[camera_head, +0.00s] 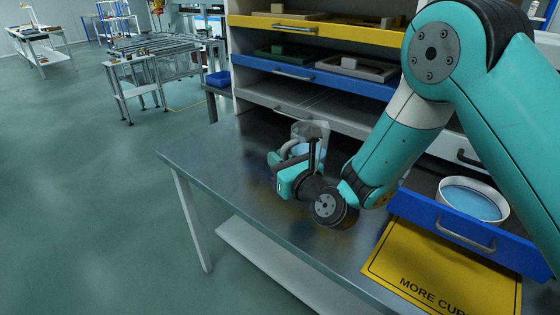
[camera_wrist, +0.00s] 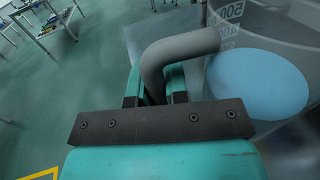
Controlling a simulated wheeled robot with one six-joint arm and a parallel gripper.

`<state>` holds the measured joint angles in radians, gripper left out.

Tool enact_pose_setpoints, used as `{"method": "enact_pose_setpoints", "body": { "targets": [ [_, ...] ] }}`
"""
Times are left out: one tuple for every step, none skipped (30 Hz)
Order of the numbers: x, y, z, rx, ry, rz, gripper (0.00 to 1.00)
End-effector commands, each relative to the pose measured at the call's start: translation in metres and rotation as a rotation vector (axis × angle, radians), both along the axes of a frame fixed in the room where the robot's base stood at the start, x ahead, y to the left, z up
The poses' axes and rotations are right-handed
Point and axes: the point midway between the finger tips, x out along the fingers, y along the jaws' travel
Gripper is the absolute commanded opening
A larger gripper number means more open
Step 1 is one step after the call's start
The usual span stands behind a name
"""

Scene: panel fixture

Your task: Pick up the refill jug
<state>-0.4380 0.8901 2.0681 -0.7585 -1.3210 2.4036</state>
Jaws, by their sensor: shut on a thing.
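The refill jug (camera_head: 311,131) is clear with a grey handle and pale blue liquid inside. It is upright over the metal table's left part, partly hidden behind my gripper (camera_head: 286,160). In the wrist view the jug (camera_wrist: 265,75) fills the upper right, with measuring marks on its wall. Its curved grey handle (camera_wrist: 185,45) runs down between my two fingers (camera_wrist: 157,88), which are shut on it. I cannot tell whether the jug's base touches the table.
The metal table (camera_head: 215,155) has bare room to the left. A shelf unit with yellow (camera_head: 330,32) and blue (camera_head: 330,77) drawers stands behind. At right, an open blue drawer (camera_head: 450,225) holds a white bowl (camera_head: 473,200) of blue liquid, near a yellow sign (camera_head: 420,270).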

Motion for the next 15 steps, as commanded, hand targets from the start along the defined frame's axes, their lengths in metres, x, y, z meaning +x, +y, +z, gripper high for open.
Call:
{"method": "enact_pose_setpoints", "body": {
  "targets": [
    [0.0, 0.0, 0.016, 0.0, -0.002, 0.0, 0.0],
    [0.0, 0.0, 0.02, 0.0, -0.002, 0.0, 0.0],
    [0.0, 0.0, 0.026, 0.0, -0.002, 0.0, 0.0],
    [0.0, 0.0, 0.03, 0.0, -0.002, 0.0, 0.0],
    [0.0, 0.0, 0.034, 0.0, -0.002, 0.0, 0.0],
    [0.0, 0.001, 0.039, 0.0, -0.002, 0.0, 0.0],
    [0.0, 0.0, 0.043, 0.0, -0.002, 0.001, 0.0],
    [0.0, 0.0, 0.046, 0.0, -0.002, 0.001, 0.0],
    [0.0, 0.0, 0.051, 0.0, -0.002, 0.0, 0.0],
    [0.0, 0.0, 0.054, 0.0, -0.002, 0.0, 0.0],
    [0.0, 0.001, 0.058, 0.0, -0.002, 0.001, 0.0],
    [0.0, 0.0, 0.062, 0.0, -0.002, 0.001, 0.0],
    [0.0, 0.001, 0.065, 0.0, -0.002, 0.001, 0.0],
    [0.0, 0.001, 0.068, 0.0, -0.002, 0.001, 0.0],
    [0.0, 0.0, 0.071, 0.0, -0.002, 0.001, 0.0]
  ]
}}
